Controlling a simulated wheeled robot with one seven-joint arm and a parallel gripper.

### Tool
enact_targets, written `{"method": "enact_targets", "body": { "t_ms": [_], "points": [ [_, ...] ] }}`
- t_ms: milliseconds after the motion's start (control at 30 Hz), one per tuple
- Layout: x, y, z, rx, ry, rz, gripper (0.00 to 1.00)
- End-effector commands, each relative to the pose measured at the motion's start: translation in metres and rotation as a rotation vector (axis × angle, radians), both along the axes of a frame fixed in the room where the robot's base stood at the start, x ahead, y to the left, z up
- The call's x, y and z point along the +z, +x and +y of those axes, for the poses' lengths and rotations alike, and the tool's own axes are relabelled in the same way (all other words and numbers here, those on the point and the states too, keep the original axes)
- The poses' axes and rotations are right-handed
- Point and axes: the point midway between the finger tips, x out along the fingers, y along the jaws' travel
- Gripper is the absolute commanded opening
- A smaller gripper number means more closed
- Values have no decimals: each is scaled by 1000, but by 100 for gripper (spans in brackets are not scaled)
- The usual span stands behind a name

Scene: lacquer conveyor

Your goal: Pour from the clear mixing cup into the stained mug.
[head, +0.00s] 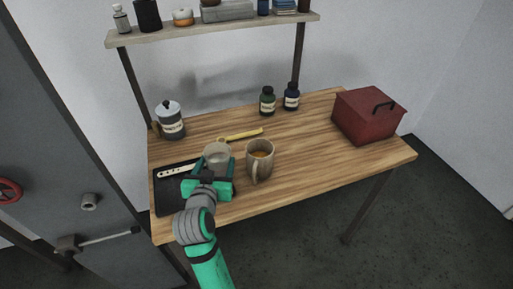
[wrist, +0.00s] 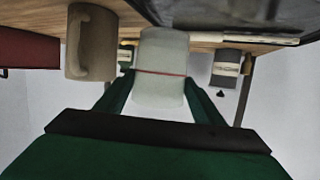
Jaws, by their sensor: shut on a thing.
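The clear mixing cup (head: 217,156) is between the fingers of my gripper (head: 222,172), above the black tray's right part. In the wrist view the cup (wrist: 162,72) is see-through and pale, with a thin red line around it, and my gripper (wrist: 160,95) is shut on it. The cup looks about upright. The stained mug (head: 264,166) stands on the wooden table just right of my gripper, with its handle toward the front and something orange-brown inside. The mug also shows in the wrist view (wrist: 90,45), left of the cup and apart from it.
A black tray (head: 169,201) lies at the table's left, with a pale strip (head: 178,172) on it. A yellow tool (head: 240,134) lies behind the cup. A labelled tin (head: 170,122), two dark bottles (head: 267,102) and a red box (head: 367,116) stand farther back. The front right table is clear.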

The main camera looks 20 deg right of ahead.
Motion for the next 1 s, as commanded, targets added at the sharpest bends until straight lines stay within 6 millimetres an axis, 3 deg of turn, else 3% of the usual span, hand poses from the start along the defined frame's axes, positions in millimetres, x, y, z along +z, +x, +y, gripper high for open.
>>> {"method": "enact_targets", "body": {
  "t_ms": [133,467,767,1000],
  "points": [
    [3,0,-7,-2,39,-6,38],
    [12,0,-2,18,193,-14,38],
    [20,-1,-18,13,344,-24,38],
    [54,-1,-32,12,461,-35,38]
  ]
}}
